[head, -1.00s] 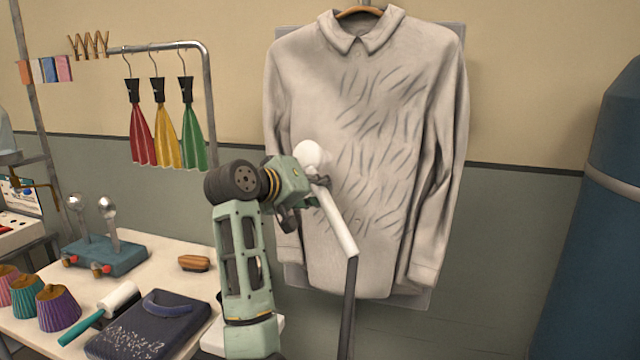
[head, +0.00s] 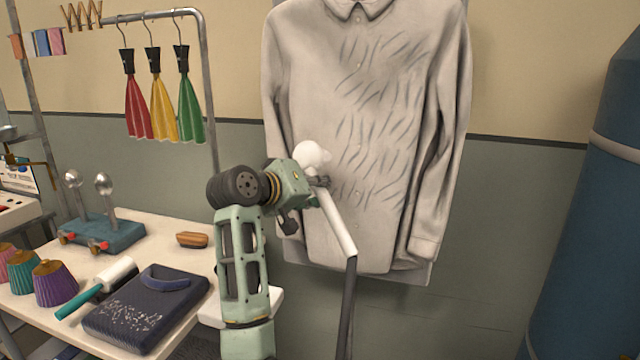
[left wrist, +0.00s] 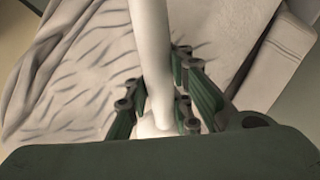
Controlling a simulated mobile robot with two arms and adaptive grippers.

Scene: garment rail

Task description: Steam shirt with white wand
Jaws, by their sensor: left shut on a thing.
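A pale grey shirt (head: 376,125) hangs on a board at the wall, with dark crease marks down its middle and right-hand front. The white wand (head: 337,228) has a round white head and a dark hose running down from its lower end. My left gripper (head: 320,184) is shut on the wand's handle, in front of the shirt's lower left front. In the left wrist view the green fingers (left wrist: 165,100) close around the white wand (left wrist: 150,45), with the creased shirt (left wrist: 85,75) behind. Whether the wand's head touches the shirt I cannot tell. My right gripper is not in view.
A table (head: 150,245) at left holds a dark folded garment (head: 146,308), a lint roller (head: 100,288), a brush (head: 192,240), thread cones (head: 55,283) and a teal device (head: 103,232). Red, yellow and green cloths hang from a rail (head: 209,90). A large blue cylinder (head: 595,220) stands at right.

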